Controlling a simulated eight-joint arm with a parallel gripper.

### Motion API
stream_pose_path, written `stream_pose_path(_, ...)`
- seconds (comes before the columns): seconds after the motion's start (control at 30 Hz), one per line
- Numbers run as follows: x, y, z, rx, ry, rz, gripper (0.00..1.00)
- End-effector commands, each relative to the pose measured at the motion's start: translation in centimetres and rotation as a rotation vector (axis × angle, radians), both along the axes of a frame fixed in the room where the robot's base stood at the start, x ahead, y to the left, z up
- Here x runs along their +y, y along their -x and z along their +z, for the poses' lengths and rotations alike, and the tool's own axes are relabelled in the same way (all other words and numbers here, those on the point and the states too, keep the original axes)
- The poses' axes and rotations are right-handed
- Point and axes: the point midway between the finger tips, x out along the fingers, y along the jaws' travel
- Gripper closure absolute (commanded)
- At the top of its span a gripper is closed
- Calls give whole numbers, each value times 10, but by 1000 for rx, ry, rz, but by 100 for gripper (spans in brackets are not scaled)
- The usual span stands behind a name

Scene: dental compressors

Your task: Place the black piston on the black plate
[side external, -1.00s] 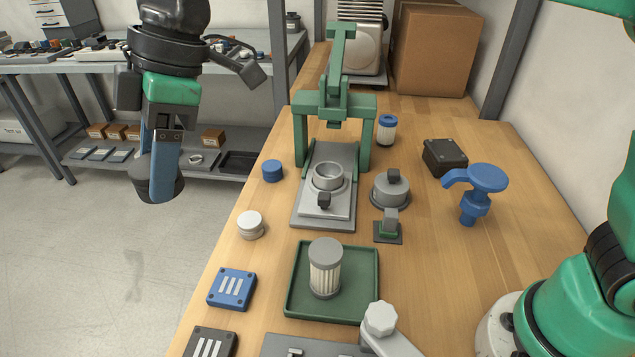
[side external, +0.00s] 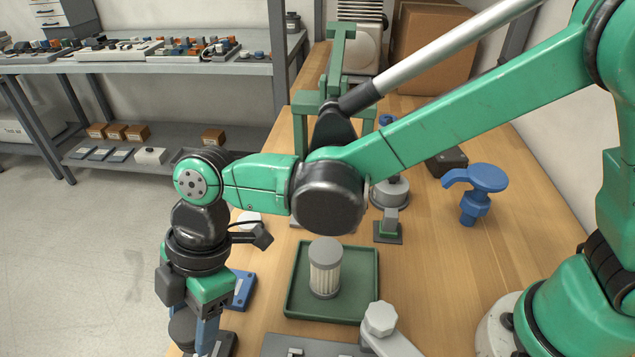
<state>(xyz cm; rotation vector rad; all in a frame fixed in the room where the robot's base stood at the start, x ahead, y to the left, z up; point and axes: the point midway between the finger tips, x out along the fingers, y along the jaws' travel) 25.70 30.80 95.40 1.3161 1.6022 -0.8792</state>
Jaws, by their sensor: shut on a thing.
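My gripper (side external: 205,338) is at the lower left, pointing down, with its blue fingers shut on the black piston (side external: 181,327). The piston is a dark round piece, partly hidden by the fingers and cut off near the bottom edge. The black plate (side external: 227,346) lies at the table's left front corner, mostly hidden behind the gripper. The piston appears just left of or over the plate's left side; I cannot tell its height or whether it touches.
A blue plate (side external: 243,290) lies just behind the black plate, partly covered by my gripper. A green tray (side external: 289,300) with a ribbed filter (side external: 324,268) stands to the right. My arm hides much of the green press (side external: 302,110). A blue part (side external: 476,190) stands at right.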

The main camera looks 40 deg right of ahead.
Motion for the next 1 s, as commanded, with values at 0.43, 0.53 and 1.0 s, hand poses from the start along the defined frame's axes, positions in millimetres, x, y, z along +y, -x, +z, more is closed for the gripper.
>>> stream_pose_path(0.43,0,0,-43,0,0,0,100)
stream_pose_path(0.53,0,0,-43,0,0,0,100)
stream_pose_path(1.0,0,0,-46,0,0,0,15)
